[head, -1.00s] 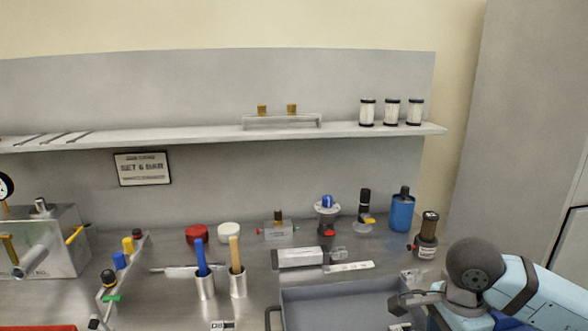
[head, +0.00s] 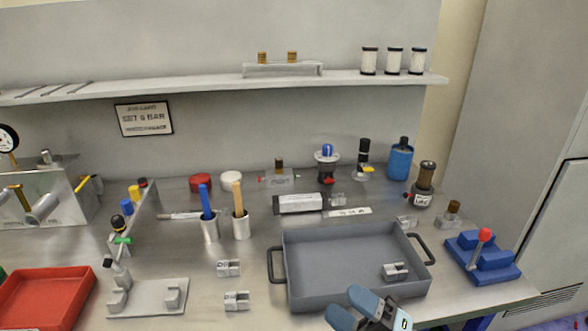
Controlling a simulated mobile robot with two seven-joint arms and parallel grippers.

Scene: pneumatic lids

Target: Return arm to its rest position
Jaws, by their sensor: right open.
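My right gripper (head: 350,304) shows at the bottom edge of the head view, right of centre. Its blue fingers are apart with nothing seen between them. It appears in front of the near wall of the grey tray (head: 325,262); I cannot tell its height. The rest of my right arm is mostly out of frame. My left gripper is not in view. A small metal block (head: 395,271) lies inside the grey tray at its right.
A blue fixture with a red-tipped lever (head: 484,258) stands right of the tray. Two small metal blocks (head: 229,268) lie left of it. A red tray (head: 45,300) and a metal stand (head: 148,297) are at the left. A shelf (head: 200,88) runs along the back.

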